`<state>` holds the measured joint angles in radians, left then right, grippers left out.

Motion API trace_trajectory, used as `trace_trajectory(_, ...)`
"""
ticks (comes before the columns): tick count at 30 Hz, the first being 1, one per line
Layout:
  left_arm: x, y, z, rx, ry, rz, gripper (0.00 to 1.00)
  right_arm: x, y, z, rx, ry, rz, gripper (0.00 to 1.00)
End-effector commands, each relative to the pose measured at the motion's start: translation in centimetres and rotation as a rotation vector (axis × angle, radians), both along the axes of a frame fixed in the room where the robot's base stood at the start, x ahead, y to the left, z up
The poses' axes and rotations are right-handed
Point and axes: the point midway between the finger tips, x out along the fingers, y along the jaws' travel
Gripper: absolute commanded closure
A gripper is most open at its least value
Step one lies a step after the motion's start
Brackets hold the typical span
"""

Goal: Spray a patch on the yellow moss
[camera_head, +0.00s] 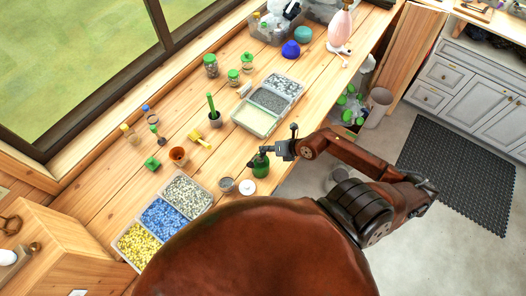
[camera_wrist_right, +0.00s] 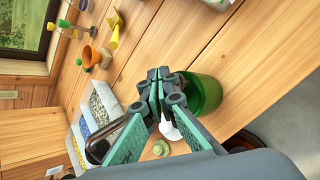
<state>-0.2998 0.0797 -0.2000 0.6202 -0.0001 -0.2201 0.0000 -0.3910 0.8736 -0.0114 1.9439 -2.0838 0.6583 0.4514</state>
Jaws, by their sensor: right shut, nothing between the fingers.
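Yellow moss (camera_head: 138,245) fills the end compartment of a three-part tray (camera_head: 157,217) at the lower left, beside blue and pale fillings. A green container (camera_head: 261,167) stands near the bench's front edge; in the wrist view it is a green cylinder (camera_wrist_right: 206,93). I cannot tell whether it is a sprayer. My right gripper (camera_head: 265,151) is shut and empty beside it; its fingertips meet in the wrist view (camera_wrist_right: 158,82). Whether they touch the container is unclear. A pink bottle (camera_head: 341,22) with a white part stands at the far end. My left gripper is out of view.
A small grey cup (camera_head: 227,185) and a white round lid (camera_head: 247,187) sit near the tray. A terracotta pot (camera_head: 178,155), yellow tool (camera_head: 199,139) and second tray (camera_head: 268,103) lie further along. Bare wood shows between them. A bin (camera_head: 376,107) stands beyond the bench edge.

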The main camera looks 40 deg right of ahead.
Motion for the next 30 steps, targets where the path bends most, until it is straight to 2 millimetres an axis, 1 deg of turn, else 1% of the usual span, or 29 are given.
trace_trajectory(30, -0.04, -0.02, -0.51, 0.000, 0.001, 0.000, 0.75, -0.02, 0.01, -1.01, 0.000, 0.001, 0.001, 1.00)
